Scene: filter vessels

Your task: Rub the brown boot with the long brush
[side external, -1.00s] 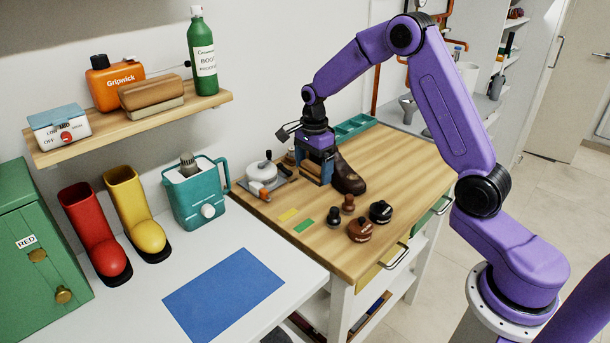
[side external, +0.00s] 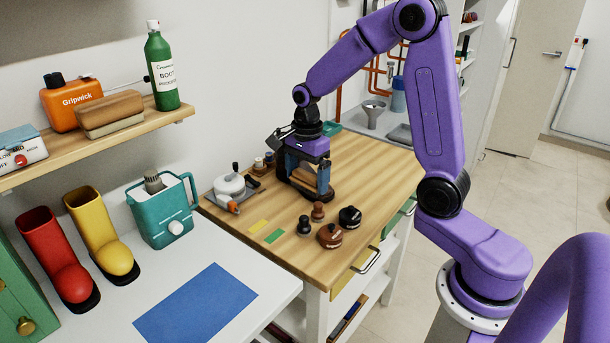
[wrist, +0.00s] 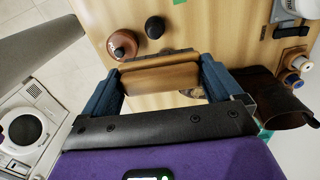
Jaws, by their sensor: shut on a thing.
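My gripper (side external: 308,170) is low over the wooden bench top, its blue fingers shut on the long brush (wrist: 160,78), a tan wooden block that spans between them in the wrist view. A bit of the brush's wood also shows between the fingers in the side view (side external: 323,177). The brown boot (wrist: 262,92) stands beside the gripper at the right of the wrist view. Whether the bristles touch the boot is hidden.
The bench's right side is clear.

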